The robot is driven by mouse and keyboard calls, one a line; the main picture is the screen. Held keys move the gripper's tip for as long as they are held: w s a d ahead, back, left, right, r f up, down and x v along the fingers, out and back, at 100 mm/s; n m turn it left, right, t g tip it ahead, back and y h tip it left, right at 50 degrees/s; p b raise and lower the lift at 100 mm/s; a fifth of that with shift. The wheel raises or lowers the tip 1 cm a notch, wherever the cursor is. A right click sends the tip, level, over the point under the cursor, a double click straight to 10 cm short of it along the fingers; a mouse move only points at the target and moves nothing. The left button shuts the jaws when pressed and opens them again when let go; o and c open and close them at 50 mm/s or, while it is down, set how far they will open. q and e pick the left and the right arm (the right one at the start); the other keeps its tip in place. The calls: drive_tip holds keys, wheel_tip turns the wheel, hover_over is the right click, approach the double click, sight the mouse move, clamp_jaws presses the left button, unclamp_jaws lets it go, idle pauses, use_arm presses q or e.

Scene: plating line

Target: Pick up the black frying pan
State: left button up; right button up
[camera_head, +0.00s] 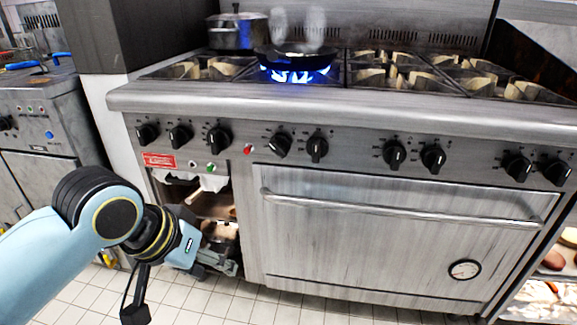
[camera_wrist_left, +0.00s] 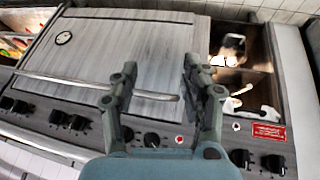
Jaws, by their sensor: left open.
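My left gripper (camera_head: 222,258) is low in front of the stove, by the open compartment left of the oven door, well below the pan. In the left wrist view the left gripper (camera_wrist_left: 160,67) has its fingers apart with nothing between them. My right gripper is not in view.
A dark lidded pot (camera_head: 238,32) stands left of the pan. The stove's front rail (camera_head: 350,109) and knobs lie between my left gripper and the pan. The oven door (camera_head: 390,225) has a protruding handle. A dark column (camera_head: 120,35) rises at the left.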

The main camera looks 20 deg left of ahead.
use_arm(q)
drive_tip(key=w+a+r+n+t+h, duration=0.1)
drive_tip(key=w+r+n+t, duration=0.1)
drive_tip(key=w+r, duration=0.45)
drive_tip(key=w+a+r+n+t+h, duration=0.1)
drive_tip(key=w+r+n+t+h, duration=0.2)
drive_tip(key=w, duration=0.7)
drive_tip(key=n+t, duration=0.3)
drive_tip(key=n, duration=0.3)
approach(283, 56)
drive_tip(key=w+a+f, duration=0.2)
drive_tip(key=w+a, duration=0.1)
drive_tip(key=w, duration=0.2)
drive_tip(key=shift+n, duration=0.3)
drive_tip(key=b+x, duration=0.1)
drive_tip(key=x, duration=0.3)
drive_tip(key=shift+w+a+r, duration=0.1)
drive_tip(key=shift+w+a, duration=0.05)
drive_tip(key=shift+w, duration=0.15)
drive_tip(key=x, duration=0.3)
drive_tip(key=b+x, duration=0.1)
drive_tip(key=x, duration=0.2)
drive_tip(key=shift+d, duration=0.4)
drive_tip(key=shift+s+r, duration=0.1)
clamp_jaws()
drive_tip(key=shift+r, duration=0.2)
